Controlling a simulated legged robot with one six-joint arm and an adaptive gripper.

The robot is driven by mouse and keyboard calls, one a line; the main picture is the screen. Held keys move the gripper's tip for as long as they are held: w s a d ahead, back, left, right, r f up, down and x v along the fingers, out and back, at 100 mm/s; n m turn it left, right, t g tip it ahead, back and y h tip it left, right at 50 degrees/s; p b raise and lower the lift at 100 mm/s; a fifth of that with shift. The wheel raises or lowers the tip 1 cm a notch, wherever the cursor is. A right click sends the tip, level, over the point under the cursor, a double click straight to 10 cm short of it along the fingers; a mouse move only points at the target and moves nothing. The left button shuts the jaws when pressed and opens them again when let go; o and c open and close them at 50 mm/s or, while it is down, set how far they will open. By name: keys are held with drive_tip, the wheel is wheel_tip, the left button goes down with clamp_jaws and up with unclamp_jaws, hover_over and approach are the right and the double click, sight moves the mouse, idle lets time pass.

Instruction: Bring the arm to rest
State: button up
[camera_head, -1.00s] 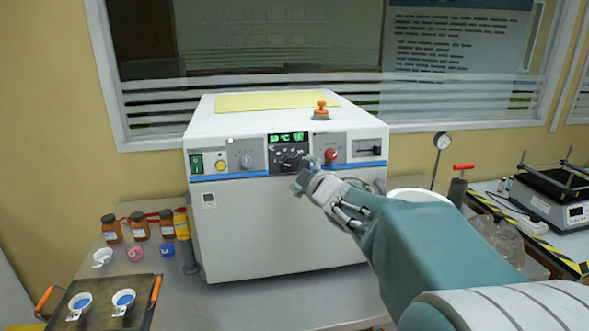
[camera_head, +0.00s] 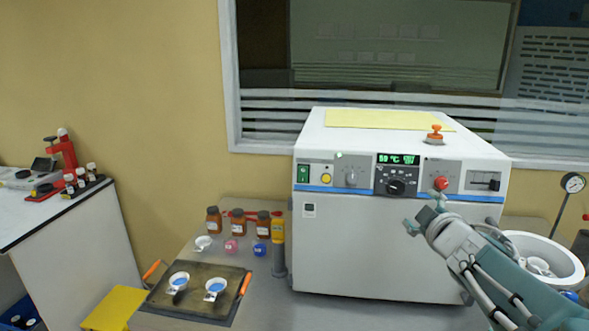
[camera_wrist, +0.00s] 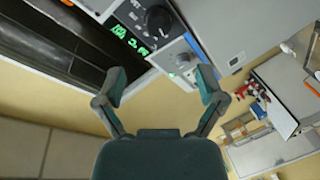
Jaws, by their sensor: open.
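My gripper (camera_head: 426,219) is in front of the right part of the white oven-like machine (camera_head: 372,243) in the head view. In the wrist view my gripper (camera_wrist: 163,88) has its two fingers spread wide with nothing between them. The machine's front panel with a black knob (camera_wrist: 158,20) and green display shows beyond the fingers. From these views I cannot tell the exact gap between the fingers and the machine.
A dark tray (camera_head: 232,316) with two small white cups and orange handles lies at the bench's front left. Brown bottles (camera_head: 238,223) stand left of the machine. A white bowl (camera_head: 566,262) is at right. A side table (camera_head: 50,212) stands far left.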

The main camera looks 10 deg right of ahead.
drive_tip(key=s+a+f+m+g+y, duration=0.1)
drive_tip(key=s+a+f+m+g, duration=0.3)
drive_tip(key=s+a, duration=0.4)
drive_tip(key=s+a+f+m+g, duration=0.5)
drive_tip(key=s+a+f, duration=0.3)
drive_tip(key=s, duration=0.6)
drive_tip(key=shift+f+g+y, duration=0.4)
drive_tip(key=shift+f+g, duration=0.15)
drive_tip(key=shift+g, duration=0.35)
